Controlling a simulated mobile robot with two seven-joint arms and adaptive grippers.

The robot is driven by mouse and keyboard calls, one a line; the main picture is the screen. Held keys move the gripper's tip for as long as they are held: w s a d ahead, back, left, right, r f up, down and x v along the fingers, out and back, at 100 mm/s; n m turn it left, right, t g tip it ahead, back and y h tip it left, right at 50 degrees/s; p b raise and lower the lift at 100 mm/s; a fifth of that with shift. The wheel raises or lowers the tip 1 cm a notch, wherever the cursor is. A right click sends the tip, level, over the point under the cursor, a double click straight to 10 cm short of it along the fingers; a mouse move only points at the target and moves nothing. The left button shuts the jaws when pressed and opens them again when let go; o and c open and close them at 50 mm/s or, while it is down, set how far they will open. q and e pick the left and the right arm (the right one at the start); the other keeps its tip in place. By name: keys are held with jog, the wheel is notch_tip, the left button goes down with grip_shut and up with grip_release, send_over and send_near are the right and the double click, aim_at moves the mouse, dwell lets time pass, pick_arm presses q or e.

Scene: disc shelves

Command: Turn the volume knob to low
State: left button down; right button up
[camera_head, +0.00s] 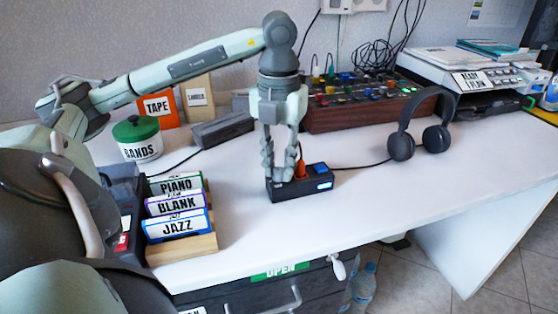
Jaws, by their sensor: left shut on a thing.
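A small dark box (302,187) with a lit blue display and an orange part (301,168) on top stands near the middle of the white table. My left gripper (279,172) points straight down over the left part of this box. Its fingers are shut on the volume knob on the box's top. The fingers hide most of the knob, so I cannot tell its setting. My right gripper is not in view.
Dark headphones (402,147) stand to the right, with a mixer (350,121) behind. Labelled cartridges sit in a wooden rack (190,250) at the front left. A green-lidded jar (140,150) stands at the left. The table's front right is clear.

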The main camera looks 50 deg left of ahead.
pick_arm(q)
jog(key=n, duration=0.3)
jog(key=n+p, duration=0.1)
jog(key=n, duration=0.9)
jog(key=shift+n+p, duration=0.4)
jog(key=shift+n, duration=0.6)
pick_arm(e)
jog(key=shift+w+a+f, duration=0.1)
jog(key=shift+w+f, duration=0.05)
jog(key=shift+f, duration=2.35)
pick_arm(q)
jog(key=c, duration=1.3)
grip_release()
jog(key=shift+r, duration=0.1)
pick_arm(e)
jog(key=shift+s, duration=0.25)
